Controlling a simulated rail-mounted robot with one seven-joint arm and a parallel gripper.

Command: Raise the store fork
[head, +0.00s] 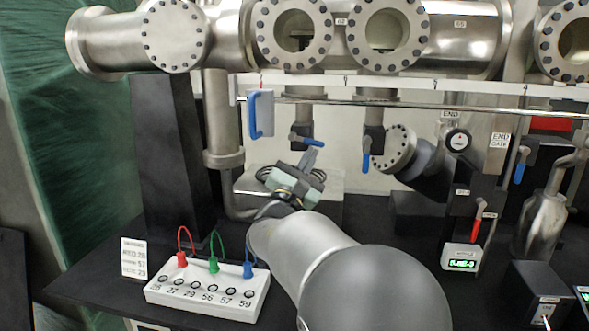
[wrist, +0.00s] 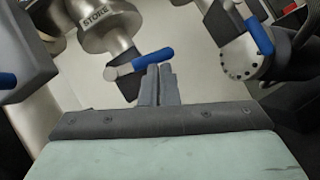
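A metal fitting labelled STORE (wrist: 105,22) hangs at the upper left of the wrist view. Below it a lever with a blue handle (wrist: 155,58) sticks out to the right, close to level. In the head view this blue handle (head: 307,141) slopes slightly down to the right under the left round port. I take it for the store fork; no other fork shape shows. My gripper (wrist: 161,72) has its two fingers side by side, nearly touching, with nothing visible between them. The fingertips (head: 309,153) are just below the handle; whether they touch it I cannot tell.
A second blue handle (head: 366,155) hangs down to the right. A blue-handled plate (head: 261,114) is to the left. A metal rail (head: 430,104) crosses above. A white jack box (head: 207,289) stands on the black bench at front left.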

